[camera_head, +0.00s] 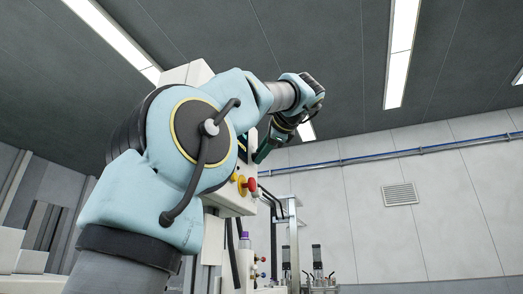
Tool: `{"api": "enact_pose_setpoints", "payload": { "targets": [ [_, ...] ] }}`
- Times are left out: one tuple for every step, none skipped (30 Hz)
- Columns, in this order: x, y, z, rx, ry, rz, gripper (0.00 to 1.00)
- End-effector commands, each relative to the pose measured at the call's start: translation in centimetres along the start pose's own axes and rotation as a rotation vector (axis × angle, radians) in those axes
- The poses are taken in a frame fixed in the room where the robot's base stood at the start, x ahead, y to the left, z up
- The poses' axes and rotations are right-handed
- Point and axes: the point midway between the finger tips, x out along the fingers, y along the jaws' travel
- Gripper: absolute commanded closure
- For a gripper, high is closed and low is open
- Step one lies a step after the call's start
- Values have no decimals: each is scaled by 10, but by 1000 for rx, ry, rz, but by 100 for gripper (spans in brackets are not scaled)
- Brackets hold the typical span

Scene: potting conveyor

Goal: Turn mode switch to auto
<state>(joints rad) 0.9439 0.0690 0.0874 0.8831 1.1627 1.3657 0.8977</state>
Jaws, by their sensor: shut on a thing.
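A pale control box (232,203) stands behind my arm, its upper part and much of its front covered by the arm. A red button (252,184) with yellow parts beside it sticks out low on the box. My gripper (262,152) shows only in part, at the box front above the red button, below my bent wrist. Its fingertips are hidden. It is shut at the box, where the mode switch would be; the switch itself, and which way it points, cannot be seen.
Dark hoses (273,225) and a pale metal frame (292,240) stand right of the box. Small machine fittings (317,270) are farther back at the lower right. The space right of my wrist is open up to the grey wall (440,215).

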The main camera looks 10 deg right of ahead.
Motion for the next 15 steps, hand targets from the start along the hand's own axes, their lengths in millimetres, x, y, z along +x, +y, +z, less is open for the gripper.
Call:
{"api": "enact_pose_setpoints", "payload": {
  "targets": [
    [0, 0, 0, 2, -1, 2, 100],
    [0, 0, 0, 2, -1, 2, 100],
    [0, 0, 0, 3, -1, 2, 100],
    [0, 0, 0, 3, -1, 2, 100],
    [0, 1, 0, 3, -2, 2, 100],
    [0, 1, 0, 3, -2, 2, 100],
    [0, 1, 0, 3, -2, 2, 100],
    [0, 1, 0, 3, -2, 2, 100],
    [0, 1, 0, 3, -2, 2, 100],
    [0, 1, 0, 3, -2, 2, 100],
    [1, 1, 0, 3, -2, 2, 64],
    [1, 1, 0, 2, -2, 2, 60],
    [0, 1, 0, 2, -2, 2, 56],
    [0, 0, 0, 2, -2, 2, 53],
    [0, 0, 0, 2, -2, 2, 48]
  ]
}}
